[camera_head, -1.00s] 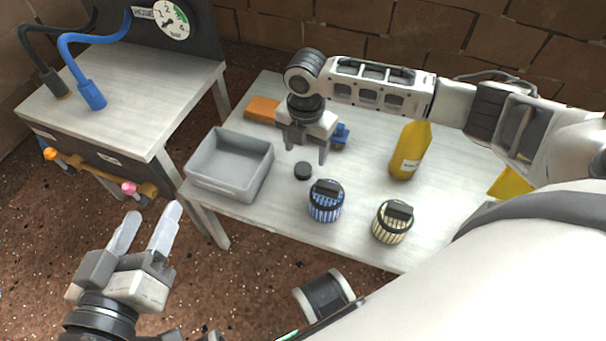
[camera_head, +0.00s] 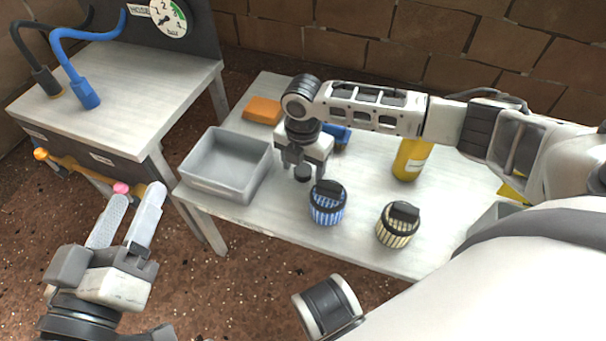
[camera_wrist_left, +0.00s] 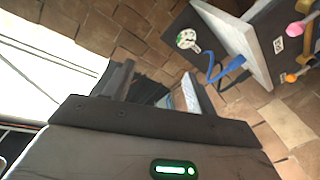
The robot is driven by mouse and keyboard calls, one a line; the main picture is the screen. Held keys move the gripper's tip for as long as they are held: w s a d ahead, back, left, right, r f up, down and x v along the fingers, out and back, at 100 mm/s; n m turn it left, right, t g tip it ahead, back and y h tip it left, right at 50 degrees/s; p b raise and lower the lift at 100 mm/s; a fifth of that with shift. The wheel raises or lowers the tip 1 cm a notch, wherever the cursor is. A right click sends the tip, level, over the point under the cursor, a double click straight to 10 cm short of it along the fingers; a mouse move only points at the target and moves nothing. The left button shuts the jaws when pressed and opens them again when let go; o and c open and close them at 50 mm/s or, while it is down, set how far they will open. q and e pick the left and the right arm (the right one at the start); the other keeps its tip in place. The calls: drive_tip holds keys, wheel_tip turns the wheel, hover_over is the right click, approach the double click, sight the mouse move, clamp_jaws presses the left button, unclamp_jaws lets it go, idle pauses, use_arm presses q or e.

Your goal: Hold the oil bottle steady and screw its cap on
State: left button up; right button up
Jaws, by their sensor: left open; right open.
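The yellow oil bottle (camera_head: 411,159) stands upright on the right part of the table, its upper part hidden behind my right arm. The small black cap (camera_head: 303,174) lies on the table between the grey bin and the blue filter. My right gripper (camera_head: 304,172) points down with its open fingers at either side of the cap; I cannot tell if they touch it. My left gripper (camera_head: 127,220) is open and empty, low in front of the table, far from the bottle. Its fingers also show in the left wrist view (camera_wrist_left: 160,92).
A grey bin (camera_head: 205,186) stands at the table's left edge. A blue filter (camera_head: 327,205) and a cream filter (camera_head: 397,228) stand at the front. An orange block (camera_head: 262,110) and a blue object (camera_head: 337,137) lie behind. A side bench (camera_head: 130,90) with hoses stands left.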

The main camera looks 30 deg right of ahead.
sight(303, 169)
drive_tip(key=c, duration=1.1)
drive_tip(key=shift+o, duration=0.2)
drive_tip(key=shift+r, duration=0.1)
drive_tip(key=shift+r+p, duration=0.45)
drive_tip(key=shift+r, duration=0.05)
wheel_tip(303, 169, up, 3)
drive_tip(key=shift+f+p, duration=0.15)
drive_tip(key=shift+p, duration=0.85)
use_arm(q)
drive_tip(key=shift+s+a+f+m+g+y+p, duration=0.15)
drive_tip(key=shift+a+f+m+g+y+p, duration=0.25)
drive_tip(key=shift+f+g+y+p, duration=0.55)
drive_tip(key=shift+s+a+f+m+g+y+p, duration=0.1)
drive_tip(key=shift+a+f+m+g+y+p, duration=0.3)
drive_tip(key=shift+p, duration=1)
drive_tip(key=shift+s+a+f+m+g+y+p, duration=0.2)
drive_tip(key=shift+a+f+g+y+p, duration=0.25)
drive_tip(key=shift+f+p, duration=0.65)
use_arm(e)
drive_tip(key=s+a+r, duration=0.8)
drive_tip(key=s+r, duration=0.1)
drive_tip(key=s, duration=0.2)
drive_tip(key=shift+s, duration=0.25)
